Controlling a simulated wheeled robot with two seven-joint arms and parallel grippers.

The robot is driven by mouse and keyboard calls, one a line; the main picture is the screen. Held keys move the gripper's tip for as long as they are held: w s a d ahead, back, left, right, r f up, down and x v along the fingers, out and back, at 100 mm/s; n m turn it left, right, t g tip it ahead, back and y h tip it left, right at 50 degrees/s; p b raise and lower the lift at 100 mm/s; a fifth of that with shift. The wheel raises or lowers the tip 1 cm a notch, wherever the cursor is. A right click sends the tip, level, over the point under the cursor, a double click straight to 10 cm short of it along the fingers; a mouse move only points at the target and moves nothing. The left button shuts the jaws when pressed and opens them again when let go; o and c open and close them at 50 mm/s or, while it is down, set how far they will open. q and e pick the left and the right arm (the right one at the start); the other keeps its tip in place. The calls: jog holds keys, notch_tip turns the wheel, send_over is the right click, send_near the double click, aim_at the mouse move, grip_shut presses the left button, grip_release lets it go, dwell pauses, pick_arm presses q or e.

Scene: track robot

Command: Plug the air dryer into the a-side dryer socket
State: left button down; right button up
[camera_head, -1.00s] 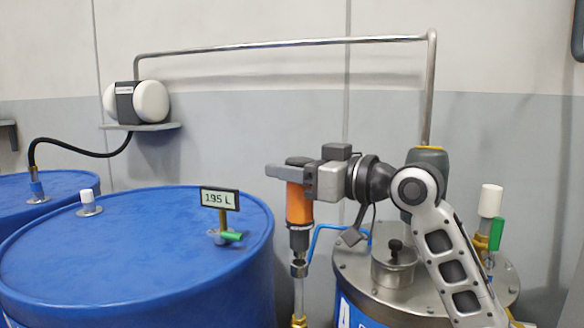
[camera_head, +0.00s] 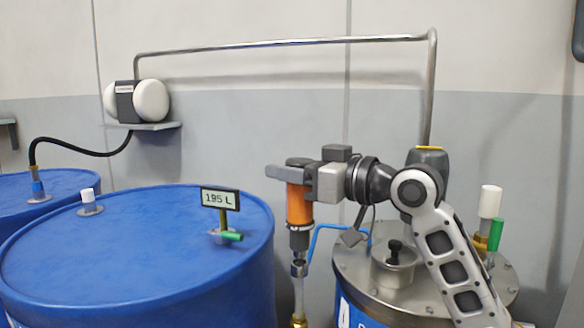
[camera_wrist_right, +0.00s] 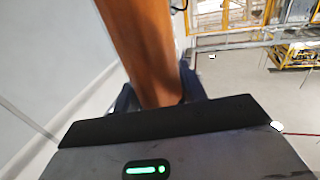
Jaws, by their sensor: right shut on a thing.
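The air dryer (camera_head: 299,205) is an orange cylinder with a dark lower end, held about upright between the two drums. My right gripper (camera_head: 300,172) is shut around its upper part. In the right wrist view the orange body (camera_wrist_right: 145,45) runs between the fingers of the gripper (camera_wrist_right: 160,95). Straight below the dryer's dark end is a metal collar (camera_head: 299,268) on a thin upright pipe with a brass fitting at its foot. I cannot tell whether the dryer is seated in it. No a-side label is readable. My left gripper is not in view.
A blue drum (camera_head: 110,255) with a 195 L display (camera_head: 220,199) stands left. A steel-lidded drum (camera_head: 350,265) stands under my right arm, with a blue hose (camera_head: 325,230) near the collar. White and green valve fittings (camera_head: 493,215) rise at right. A steel pipe (camera_head: 280,43) runs along the wall.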

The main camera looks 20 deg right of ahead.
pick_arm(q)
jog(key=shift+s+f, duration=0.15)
pick_arm(e)
jog(key=shift+f, duration=0.15)
